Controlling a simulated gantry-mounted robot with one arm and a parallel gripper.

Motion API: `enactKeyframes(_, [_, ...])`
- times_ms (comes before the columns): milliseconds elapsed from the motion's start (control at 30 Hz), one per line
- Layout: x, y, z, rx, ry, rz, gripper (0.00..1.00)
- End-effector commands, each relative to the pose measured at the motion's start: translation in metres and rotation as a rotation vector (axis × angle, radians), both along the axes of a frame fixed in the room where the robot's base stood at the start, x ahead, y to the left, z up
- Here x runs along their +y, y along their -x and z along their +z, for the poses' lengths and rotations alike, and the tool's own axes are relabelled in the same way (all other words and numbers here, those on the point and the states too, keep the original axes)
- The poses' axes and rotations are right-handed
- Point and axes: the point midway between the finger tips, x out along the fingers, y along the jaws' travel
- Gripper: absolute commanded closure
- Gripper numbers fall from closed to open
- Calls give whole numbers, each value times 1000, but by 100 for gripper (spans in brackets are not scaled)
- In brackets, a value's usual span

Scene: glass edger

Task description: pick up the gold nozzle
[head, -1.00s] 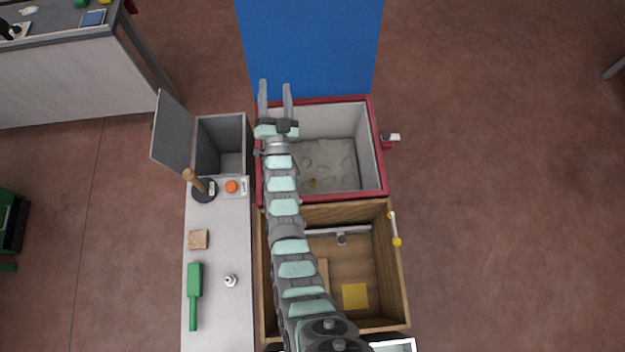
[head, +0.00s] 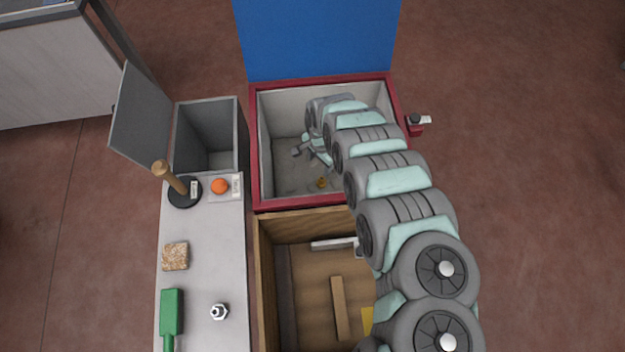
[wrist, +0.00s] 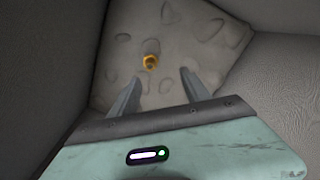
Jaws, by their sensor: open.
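The gold nozzle (head: 321,183) is a small gold piece on the grey, pitted floor of the red-rimmed box (head: 254,150). In the wrist view the nozzle (wrist: 150,62) shows beyond the fingertips, roughly between their lines. My gripper (wrist: 157,78) is open and empty, with both fingers apart and pointing down at the box floor. In the head view my gripper (head: 302,152) is inside the box, up and left of the nozzle, and partly hidden by my arm. The nozzle is apart from the fingers.
The box walls (wrist: 60,60) rise close on both sides of my gripper. The blue lid (head: 315,40) stands open behind. A wooden box (head: 262,270) adjoins in front.

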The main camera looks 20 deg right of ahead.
Motion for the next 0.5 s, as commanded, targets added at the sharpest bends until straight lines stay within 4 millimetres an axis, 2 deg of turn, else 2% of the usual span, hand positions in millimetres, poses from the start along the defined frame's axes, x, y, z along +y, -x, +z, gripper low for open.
enactKeyframes(33, [-7,9,-4,25,8,-10,45])
enactKeyframes(100, [-9,15,-8,41,10,-14,45])
enactKeyframes(400, [-7,15,-48,43,7,-14,45])
enactKeyframes(500, [-8,14,-54,39,10,-13,45])
